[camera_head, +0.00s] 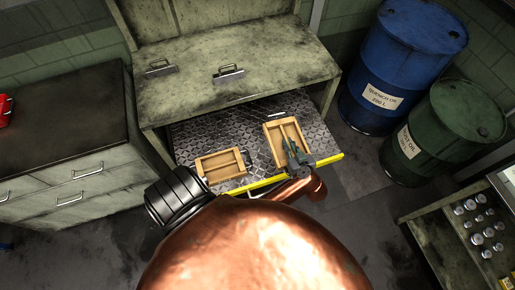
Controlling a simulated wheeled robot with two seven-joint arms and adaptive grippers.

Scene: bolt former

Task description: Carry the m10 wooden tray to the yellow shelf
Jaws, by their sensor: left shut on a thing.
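Two light wooden trays are at the low diamond-plate shelf (245,128) with the yellow front edge (329,160). One tray (271,126) is at the right of the shelf, turned at an angle, with a divider inside. The other tray (206,178) is at the front left. I cannot read a marking that tells which one is m10. My left gripper (291,147) is shut on the right tray at its near right side, and its fingers hide part of that tray. I cannot tell whether this tray rests on the plate or hangs just above it. My right gripper is not in view.
A worn green cabinet (240,75) overhangs the back of the shelf. Blue (400,60) and green (460,125) oil drums stand to the right. A dark-topped drawer unit (70,115) is at left. A cart (440,235) with several round metal parts is at lower right.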

